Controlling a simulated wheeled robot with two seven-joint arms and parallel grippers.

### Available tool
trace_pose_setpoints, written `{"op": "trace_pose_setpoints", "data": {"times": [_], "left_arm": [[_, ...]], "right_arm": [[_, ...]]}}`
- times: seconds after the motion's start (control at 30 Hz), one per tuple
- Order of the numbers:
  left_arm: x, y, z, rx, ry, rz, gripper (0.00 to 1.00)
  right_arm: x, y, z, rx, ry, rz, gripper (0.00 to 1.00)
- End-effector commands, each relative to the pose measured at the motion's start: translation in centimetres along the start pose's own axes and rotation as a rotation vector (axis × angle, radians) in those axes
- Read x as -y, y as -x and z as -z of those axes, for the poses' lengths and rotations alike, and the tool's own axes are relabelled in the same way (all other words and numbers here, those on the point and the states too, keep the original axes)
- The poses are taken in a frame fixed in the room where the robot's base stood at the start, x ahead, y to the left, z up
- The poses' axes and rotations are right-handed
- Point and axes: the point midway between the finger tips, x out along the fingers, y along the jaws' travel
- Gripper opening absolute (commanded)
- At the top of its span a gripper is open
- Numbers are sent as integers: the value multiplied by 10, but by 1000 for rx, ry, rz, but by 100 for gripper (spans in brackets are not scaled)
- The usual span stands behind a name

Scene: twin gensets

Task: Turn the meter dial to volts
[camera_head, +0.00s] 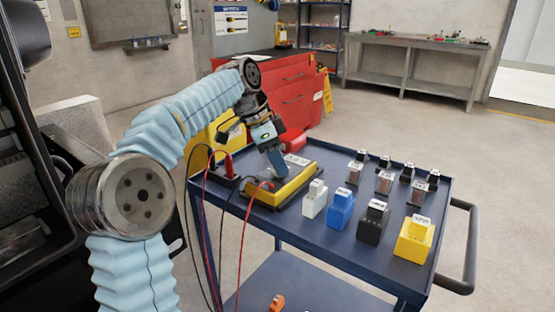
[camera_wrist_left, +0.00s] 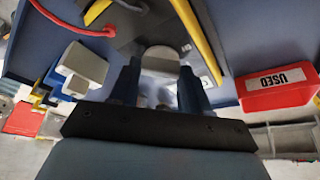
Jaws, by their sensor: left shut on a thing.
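The meter (camera_head: 297,188) lies on the blue cart top, a dark box with yellow sides; its dark face (camera_wrist_left: 125,22) shows between yellow edges in the left wrist view. My left gripper (camera_head: 281,174) reaches down onto the meter from above. In the left wrist view its two blue fingers (camera_wrist_left: 158,90) stand either side of a round grey dial (camera_wrist_left: 160,56), shut on it. The dial's markings and pointer cannot be read, and in the head view the gripper hides the dial. My right gripper is not in view.
Red and black leads (camera_head: 243,240) hang at the cart's left. White (camera_head: 314,203), blue (camera_head: 341,212), black (camera_head: 373,222) and yellow (camera_head: 414,243) blocks line the front of the cart top (camera_head: 330,175). Several small labelled parts (camera_head: 384,180) stand behind. A red bin (camera_wrist_left: 281,90) reads USED.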

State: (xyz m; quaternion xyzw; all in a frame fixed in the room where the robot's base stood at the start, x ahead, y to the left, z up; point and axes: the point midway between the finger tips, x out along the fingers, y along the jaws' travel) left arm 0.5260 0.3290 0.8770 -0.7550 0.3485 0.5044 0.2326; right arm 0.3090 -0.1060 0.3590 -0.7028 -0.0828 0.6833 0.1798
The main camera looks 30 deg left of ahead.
Motion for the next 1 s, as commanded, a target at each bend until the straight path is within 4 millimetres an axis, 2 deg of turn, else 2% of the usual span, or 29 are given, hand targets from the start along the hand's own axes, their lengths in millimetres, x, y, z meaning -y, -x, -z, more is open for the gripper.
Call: {"op": "trace_pose_setpoints", "data": {"times": [0.03,0.07,0.2,0.57,0.67,1.0], "left_arm": [[0,1,0,-1,0,1,16],[0,1,0,-1,0,1,51],[0,0,0,-1,0,1,72],[0,5,0,0,1,1,72],[1,18,0,-1,1,3,72],[0,94,0,-2,0,4,72]], "right_arm": [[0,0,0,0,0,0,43],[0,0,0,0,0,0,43],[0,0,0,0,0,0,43],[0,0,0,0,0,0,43],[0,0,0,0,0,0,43],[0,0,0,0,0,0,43]]}}
